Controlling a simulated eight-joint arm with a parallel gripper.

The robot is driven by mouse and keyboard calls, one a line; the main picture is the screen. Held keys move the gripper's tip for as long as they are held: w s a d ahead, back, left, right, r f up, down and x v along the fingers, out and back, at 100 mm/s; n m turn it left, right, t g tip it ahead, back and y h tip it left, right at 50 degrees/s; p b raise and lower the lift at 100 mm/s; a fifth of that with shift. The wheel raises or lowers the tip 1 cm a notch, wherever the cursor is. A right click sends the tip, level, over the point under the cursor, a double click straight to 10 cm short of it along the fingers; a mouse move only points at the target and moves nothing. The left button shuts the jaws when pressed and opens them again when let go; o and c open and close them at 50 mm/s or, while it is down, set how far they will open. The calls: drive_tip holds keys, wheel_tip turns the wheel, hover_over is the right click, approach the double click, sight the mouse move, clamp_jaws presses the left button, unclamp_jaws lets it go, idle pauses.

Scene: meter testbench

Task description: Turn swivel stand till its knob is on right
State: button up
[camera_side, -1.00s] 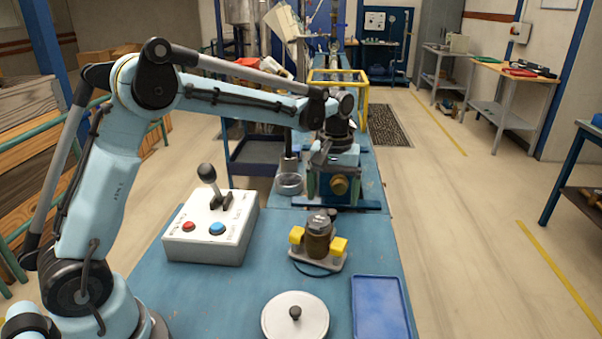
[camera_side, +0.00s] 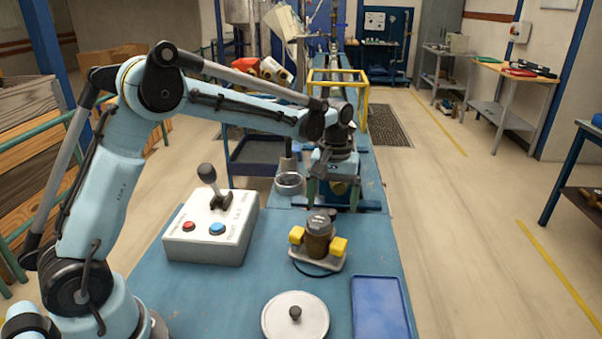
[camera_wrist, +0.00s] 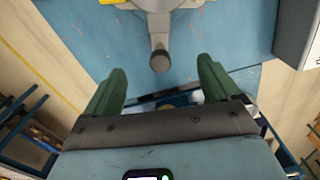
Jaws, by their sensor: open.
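The swivel stand has a grey base (camera_side: 325,262) with yellow blocks on both sides and a brown, grey-topped round body, and stands upright mid-bench in the side view. In the wrist view its grey part (camera_wrist: 178,5) is cut off by the top edge. A short arm from it ends in a dark round knob (camera_wrist: 160,62), pointing down in that picture, toward my gripper. The knob is not clear in the side view. My gripper (camera_side: 333,203) is behind the stand, open and empty, fingers down. In the wrist view its green fingertips (camera_wrist: 162,72) lie either side of the knob; contact is not visible.
A white control box (camera_side: 211,240) with a lever and red and blue buttons stands left of the stand. A round white lid (camera_side: 283,318) and a blue tray (camera_side: 381,310) lie in front.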

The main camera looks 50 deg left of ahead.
drive_tip(key=shift+f, duration=0.25)
drive_tip(key=shift+f, duration=0.3)
drive_tip(key=shift+f, duration=0.35)
drive_tip(key=c, duration=0.4)
drive_tip(key=shift+c, duration=0.2)
